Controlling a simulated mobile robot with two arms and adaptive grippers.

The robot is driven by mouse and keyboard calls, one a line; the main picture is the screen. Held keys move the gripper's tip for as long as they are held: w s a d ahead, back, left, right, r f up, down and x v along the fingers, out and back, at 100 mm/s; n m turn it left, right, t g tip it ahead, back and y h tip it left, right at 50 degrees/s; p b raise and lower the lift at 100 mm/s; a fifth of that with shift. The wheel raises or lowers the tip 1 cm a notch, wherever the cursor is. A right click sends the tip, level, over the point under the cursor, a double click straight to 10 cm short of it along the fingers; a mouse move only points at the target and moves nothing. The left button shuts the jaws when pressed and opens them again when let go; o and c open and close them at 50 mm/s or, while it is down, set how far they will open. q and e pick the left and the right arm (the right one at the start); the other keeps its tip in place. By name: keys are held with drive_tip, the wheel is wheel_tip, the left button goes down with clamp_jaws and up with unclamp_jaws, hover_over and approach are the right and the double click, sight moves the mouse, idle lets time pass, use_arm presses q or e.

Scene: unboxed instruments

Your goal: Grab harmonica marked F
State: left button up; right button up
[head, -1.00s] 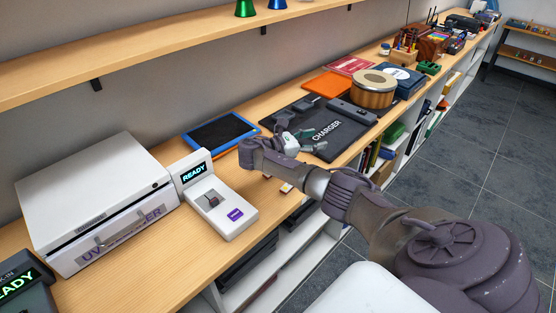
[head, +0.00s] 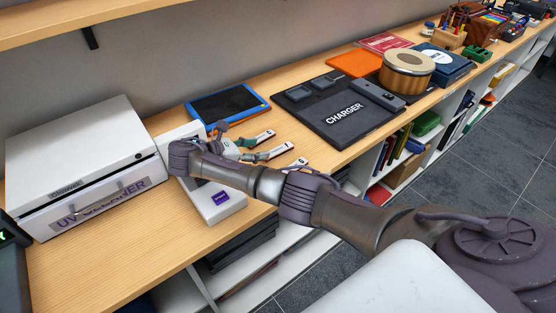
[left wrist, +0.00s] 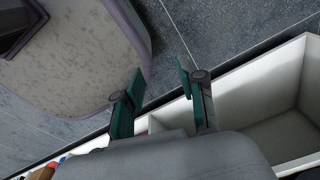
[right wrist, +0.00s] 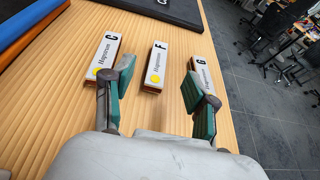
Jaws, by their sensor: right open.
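The harmonica marked F (right wrist: 155,67) lies on the wooden counter between two others in the right wrist view. It has a pale top, a yellow dot at its near end and brownish sides. My right gripper (right wrist: 157,84) is open, its teal-padded fingers spread to either side of the F harmonica's near end, with nothing held. In the head view my right gripper (head: 248,148) is over the counter beside the harmonicas, partly covering them.
A harmonica (right wrist: 105,57) marked C or G lies left of F, and one marked G (right wrist: 200,75) lies right, partly behind a finger. A blue-framed tablet (head: 228,104), black charger mat (head: 320,130) and white box (head: 80,145) are nearby.

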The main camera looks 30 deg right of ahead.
sight(279, 149)
drive_tip(key=shift+d+f+b, duration=0.2)
drive_tip(key=shift+f+b, duration=0.2)
drive_tip(key=shift+f, duration=0.65)
drive_tip(key=shift+d+p, duration=0.35)
drive_tip(key=shift+d, duration=0.55)
drive_tip(key=x, duration=0.5)
drive_tip(key=shift+d+f+p, duration=0.2)
drive_tip(key=shift+d+p, duration=0.15)
use_arm(q)
drive_tip(key=shift+d+f, duration=0.2)
drive_tip(key=shift+d, duration=0.9)
use_arm(e)
clamp_jaws()
drive_tip(key=shift+r, duration=0.1)
